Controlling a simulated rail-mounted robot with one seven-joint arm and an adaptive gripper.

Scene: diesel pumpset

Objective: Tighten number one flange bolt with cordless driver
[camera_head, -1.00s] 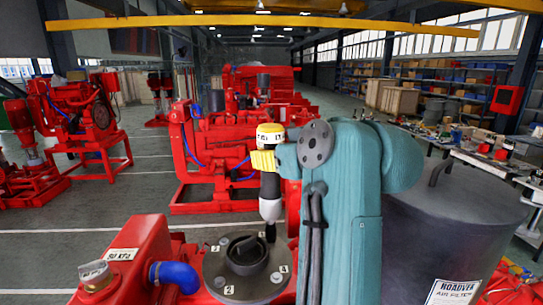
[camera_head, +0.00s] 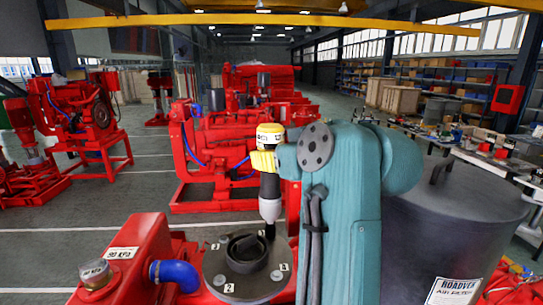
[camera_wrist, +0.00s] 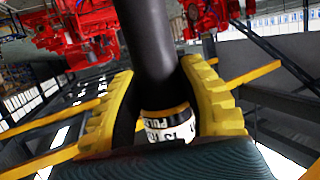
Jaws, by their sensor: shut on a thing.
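My gripper (camera_head: 264,162) has yellow ridged fingers closed around the dark body of the cordless driver (camera_head: 269,186). The driver stands nearly upright, with a yellow and white top and a pale grey lower part. Its dark tip points down at the back right edge of the round grey flange (camera_head: 218,267). Whether the tip touches a bolt cannot be told. A bolt head (camera_head: 276,275) shows beside the front right number tag (camera_head: 285,267), which seems to read 1. In the wrist view, both fingers flank the driver's dark body (camera_wrist: 158,40) and its white label band.
A red tank with a gauge (camera_head: 95,272) and a blue hose (camera_head: 175,276) lies left of the flange. A large dark grey air filter drum (camera_head: 445,220) stands close on the right. Red pumpsets (camera_head: 235,145) stand behind, with open floor at left.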

